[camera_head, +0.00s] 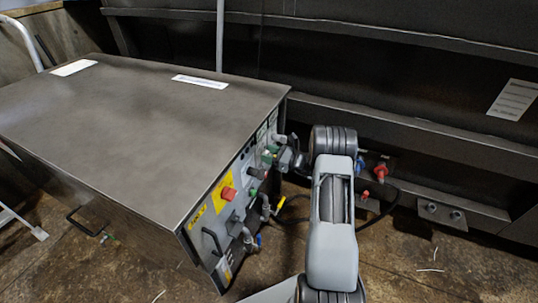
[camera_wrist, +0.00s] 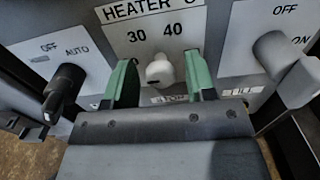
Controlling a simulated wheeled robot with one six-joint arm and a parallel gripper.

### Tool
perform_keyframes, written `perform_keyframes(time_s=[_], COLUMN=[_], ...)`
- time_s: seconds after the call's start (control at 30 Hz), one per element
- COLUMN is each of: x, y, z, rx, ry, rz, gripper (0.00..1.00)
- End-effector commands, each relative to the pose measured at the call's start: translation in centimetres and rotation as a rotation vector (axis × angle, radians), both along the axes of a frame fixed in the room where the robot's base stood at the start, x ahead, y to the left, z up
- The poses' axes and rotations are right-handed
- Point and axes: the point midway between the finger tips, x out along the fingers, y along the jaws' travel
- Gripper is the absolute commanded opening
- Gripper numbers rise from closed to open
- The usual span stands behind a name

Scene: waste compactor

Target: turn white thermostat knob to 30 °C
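The white thermostat knob (camera_wrist: 159,71) sits on a white plate labelled "HEATER", just below the printed "30" and "40". A small dark mark shows on the knob's lower left; I cannot tell exactly which number it indicates. My gripper (camera_wrist: 162,80) is open, with one green finger on each side of the knob and a visible gap on both sides. Lower scale markings are partly hidden by the fingers. In the head view my gripper (camera_head: 271,151) is at the far end of the control panel, and the knob cannot be made out.
A black OFF/AUTO switch (camera_wrist: 64,82) is left of my gripper and a grey OFF/ON switch (camera_wrist: 273,50) is close on its right. On the cabinet (camera_head: 140,110), a red button (camera_head: 228,194) and several pipe fittings stick out nearer the camera. A dark metal wall stands behind my arm.

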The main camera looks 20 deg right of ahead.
Motion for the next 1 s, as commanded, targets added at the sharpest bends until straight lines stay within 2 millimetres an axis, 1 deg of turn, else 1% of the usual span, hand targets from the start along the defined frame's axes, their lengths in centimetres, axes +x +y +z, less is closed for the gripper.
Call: perform_keyframes(time_s=[0.03, 0.4, 0.47, 0.77, 1.0], x=[-0.01, -0.04, -0.04, -0.04, -0.03], y=[-0.01, -0.03, -0.03, -0.05, -0.08], z=[-0.01, -0.01, -0.01, 0.08, 0.19], rx=[0.0, 0.0, 0.0, 0.042, 0.168], ry=[0.0, 0.0, 0.0, 0.039, 0.156], rz=[0.0, 0.0, 0.0, 0.0, 0.0], gripper=[0.46, 0.1, 0.06, 0.06, 0.06])
